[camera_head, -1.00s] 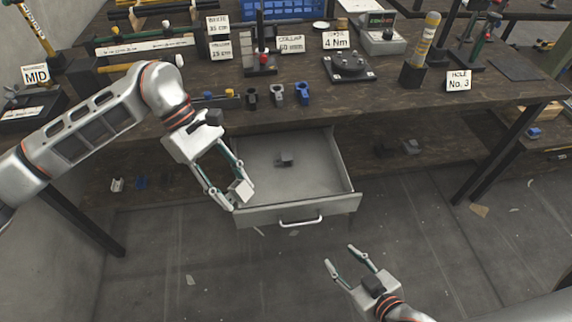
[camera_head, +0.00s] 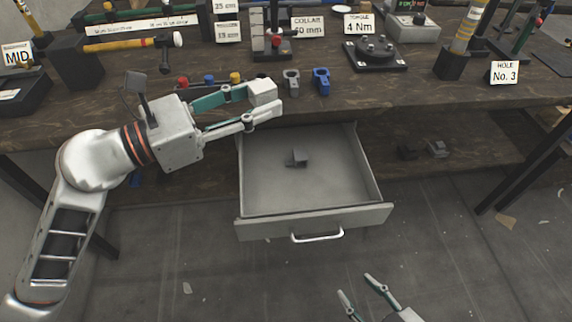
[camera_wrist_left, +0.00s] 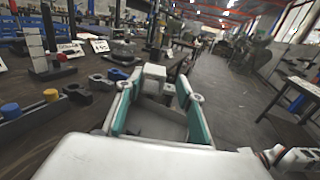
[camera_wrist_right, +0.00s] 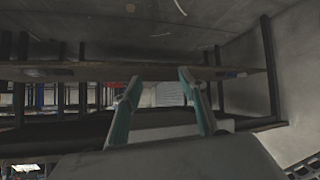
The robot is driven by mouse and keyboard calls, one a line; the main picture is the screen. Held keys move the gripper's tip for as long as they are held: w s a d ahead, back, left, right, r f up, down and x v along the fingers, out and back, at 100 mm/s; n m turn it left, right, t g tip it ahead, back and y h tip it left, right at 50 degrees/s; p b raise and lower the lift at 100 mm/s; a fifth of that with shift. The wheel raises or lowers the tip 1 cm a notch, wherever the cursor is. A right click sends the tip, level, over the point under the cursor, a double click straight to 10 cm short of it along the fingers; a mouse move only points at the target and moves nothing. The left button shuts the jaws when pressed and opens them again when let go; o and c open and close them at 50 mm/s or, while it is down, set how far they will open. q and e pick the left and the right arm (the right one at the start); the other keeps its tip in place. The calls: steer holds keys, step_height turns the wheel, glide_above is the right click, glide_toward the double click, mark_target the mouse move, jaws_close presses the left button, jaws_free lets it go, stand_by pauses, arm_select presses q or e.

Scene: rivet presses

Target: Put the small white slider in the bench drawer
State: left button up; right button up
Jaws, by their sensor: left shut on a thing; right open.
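The small white slider (camera_head: 263,91) is a pale block between the fingertips of my left gripper (camera_head: 265,102). That gripper is shut on it, near the bench's front edge and above the back left of the drawer in the head view. The slider also shows at the fingertips in the left wrist view (camera_wrist_left: 154,72). The bench drawer (camera_head: 345,217) is pulled open, with a small dark grey piece (camera_head: 296,158) lying on its floor. My right gripper (camera_head: 357,285) is open and empty, low in front of the drawer; its fingers show in the right wrist view (camera_wrist_right: 158,84).
On the bench top (camera_head: 420,88), a grey clamp-like part (camera_head: 291,82) and a blue one (camera_head: 322,81) stand just beyond the left gripper. A black turntable fixture (camera_head: 375,55) is further right. The drawer floor is mostly clear.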

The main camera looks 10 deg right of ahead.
arm_select(q)
step_height(320, 180, down, 19)
steer(key=b, duration=0.7)
steer(key=shift+r+b, duration=0.15)
steer(key=shift+b, duration=0.2)
steer(key=shift+f, duration=0.35)
steer(key=shift+r, duration=0.15)
arm_select(e)
steer(key=w+a+r+m+t+y, duration=0.1)
steer(key=a+r+m+y, duration=0.1)
steer(key=a, duration=0.6)
steer(key=shift+w+a+r+m+t, duration=0.25)
steer(key=shift+r+m, duration=0.2)
steer(key=shift+m, duration=0.55)
arm_select(q)
steer(key=shift+f+b, duration=0.3)
steer(key=shift+f, duration=0.2)
arm_select(e)
steer(key=shift+s+f, duration=0.15)
